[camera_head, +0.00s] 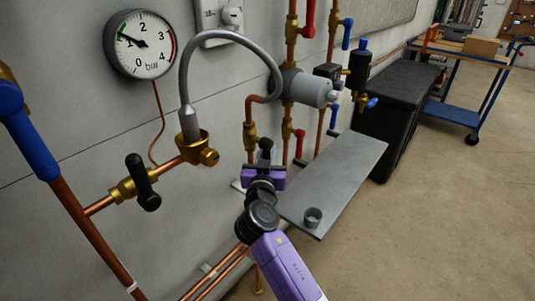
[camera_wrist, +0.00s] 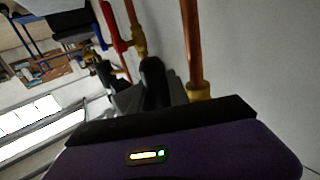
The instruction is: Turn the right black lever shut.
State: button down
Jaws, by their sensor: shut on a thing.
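The right black lever (camera_head: 265,145) shows just above my gripper in the head view, in front of a brass valve on a copper pipe. My gripper (camera_head: 263,166) is shut on this lever, and the jaws hide its lower part. In the wrist view the black lever (camera_wrist: 153,80) stands up beyond the dark edge of the gripper (camera_wrist: 160,112), beside a copper pipe with a brass fitting. The left black lever (camera_head: 143,182) sits on a brass valve at the left, apart from my gripper, and is tilted.
A pressure gauge (camera_head: 141,44) hangs on the wall. A grey shelf (camera_head: 345,170) with a small cup (camera_head: 312,217) lies right of my arm. Open floor is at the right.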

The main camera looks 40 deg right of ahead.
jog(key=shift+s+a+r+g+y+p, duration=0.1)
jog(key=shift+a+r+g+y+p, duration=0.15)
jog(key=shift+p, duration=0.6)
jog(key=shift+a+f+m+y+p, duration=0.1)
jog(key=shift+a+m+y+p, duration=0.05)
jog(key=shift+m+y+p, duration=0.25)
jog(key=shift+s+a+f+m+g+y+p, duration=0.15)
jog(key=shift+a+f+m+g+y+p, duration=0.15)
jog(key=shift+f+g+y+p, duration=0.25)
jog(key=shift+r, duration=0.15)
jog(key=c, duration=1.5)
grip_release()
jog(key=shift+v, duration=3.9)
